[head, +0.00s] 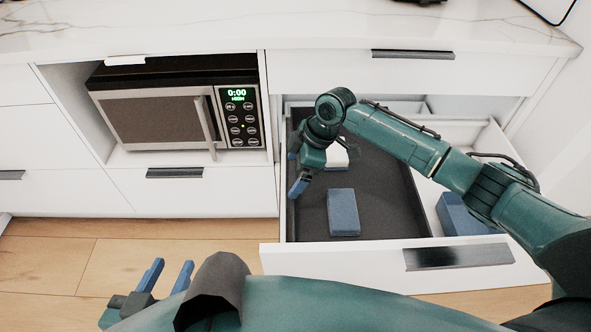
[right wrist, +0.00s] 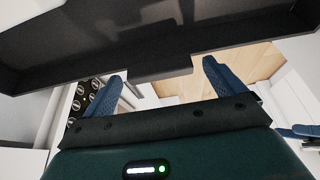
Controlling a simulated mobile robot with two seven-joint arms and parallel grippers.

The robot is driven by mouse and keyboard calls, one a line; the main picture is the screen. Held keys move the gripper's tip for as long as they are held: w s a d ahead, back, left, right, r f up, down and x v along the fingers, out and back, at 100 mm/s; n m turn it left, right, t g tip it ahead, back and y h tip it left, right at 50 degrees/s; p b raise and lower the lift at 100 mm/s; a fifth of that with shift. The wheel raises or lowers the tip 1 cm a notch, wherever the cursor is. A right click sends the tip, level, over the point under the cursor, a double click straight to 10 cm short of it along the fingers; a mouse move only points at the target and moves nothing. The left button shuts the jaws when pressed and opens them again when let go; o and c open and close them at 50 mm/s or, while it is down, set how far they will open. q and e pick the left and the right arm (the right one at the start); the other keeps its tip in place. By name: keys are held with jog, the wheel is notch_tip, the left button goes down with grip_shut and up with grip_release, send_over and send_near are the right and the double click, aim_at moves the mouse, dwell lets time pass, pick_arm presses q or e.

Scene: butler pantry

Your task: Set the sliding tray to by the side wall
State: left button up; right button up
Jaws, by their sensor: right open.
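The open drawer (head: 300,256) holds a dark sliding tray (head: 386,215) at its left part, close to the left side wall. A blue box (head: 343,213) stands on the tray, and a white item (head: 337,156) is partly hidden behind my arm. My right gripper (head: 295,172) is open at the tray's left edge. In the right wrist view the dark tray (right wrist: 220,45) spans the top, with a tab between my open fingers (right wrist: 163,80); contact cannot be told. My left gripper (head: 168,276) is open and empty, low at the left, away from the drawer.
Another blue box (head: 462,217) lies in the drawer's right part, right of the tray. A microwave (head: 160,115) sits in a niche at the left. A closed drawer (head: 400,75) and the counter (head: 250,28) are above. The floor (head: 60,260) at the left is clear.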

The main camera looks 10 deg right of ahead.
jog(key=shift+f, duration=0.1)
jog(key=shift+c, duration=0.4)
jog(key=c, duration=1.3)
